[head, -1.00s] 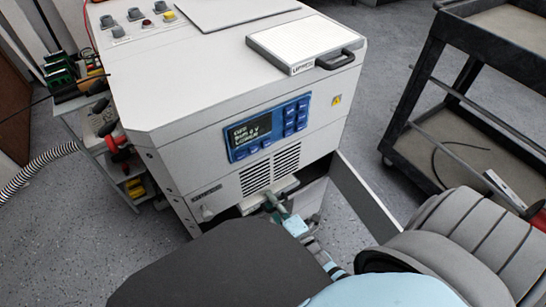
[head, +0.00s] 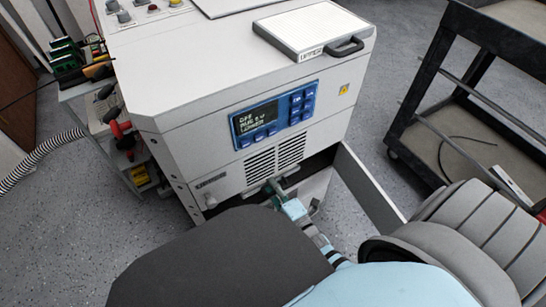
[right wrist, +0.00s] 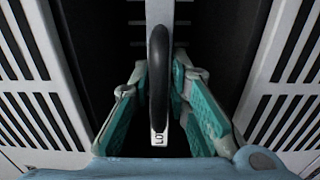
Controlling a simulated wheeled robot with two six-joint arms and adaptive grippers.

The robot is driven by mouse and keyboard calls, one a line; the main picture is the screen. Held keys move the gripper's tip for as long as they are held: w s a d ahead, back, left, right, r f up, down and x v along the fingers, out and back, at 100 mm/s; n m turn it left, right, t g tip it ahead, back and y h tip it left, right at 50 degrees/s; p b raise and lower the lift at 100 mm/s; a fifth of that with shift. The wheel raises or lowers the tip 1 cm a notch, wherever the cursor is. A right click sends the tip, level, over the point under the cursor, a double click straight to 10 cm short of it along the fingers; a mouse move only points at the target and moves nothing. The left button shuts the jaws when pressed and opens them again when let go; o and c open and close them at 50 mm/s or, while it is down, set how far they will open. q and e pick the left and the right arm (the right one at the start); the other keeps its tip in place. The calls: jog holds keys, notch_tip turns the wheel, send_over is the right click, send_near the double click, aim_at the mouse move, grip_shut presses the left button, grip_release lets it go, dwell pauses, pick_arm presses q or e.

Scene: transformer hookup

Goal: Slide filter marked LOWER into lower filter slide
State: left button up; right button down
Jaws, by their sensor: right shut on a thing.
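The filter's pale edge (right wrist: 160,10) extends ahead into a dark opening between vented panels. My right gripper (right wrist: 158,95) has its teal fingers on both sides of the handle and is shut on it. In the head view my right gripper (head: 278,192) is at the lower front of the white cabinet (head: 215,155), below its vents. Most of the filter is hidden there. My left gripper is not in view.
Another filter (head: 310,30), apparently marked UPPER, lies on the cabinet top. An open panel (head: 368,190) stands out right of the opening. A black cart (head: 425,80) is at the right. A blue control panel (head: 272,115) is above the vents.

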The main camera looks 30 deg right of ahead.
jog(key=shift+w+b, duration=0.6)
jog(key=shift+w, duration=1.35)
jog(key=c, duration=1.4)
grip_release()
jog(key=shift+c, duration=0.2)
jog(key=shift+s+p, duration=0.9)
jog(key=shift+s, duration=1.65)
jog(key=s, duration=1.2)
jog(key=shift+a, duration=0.2)
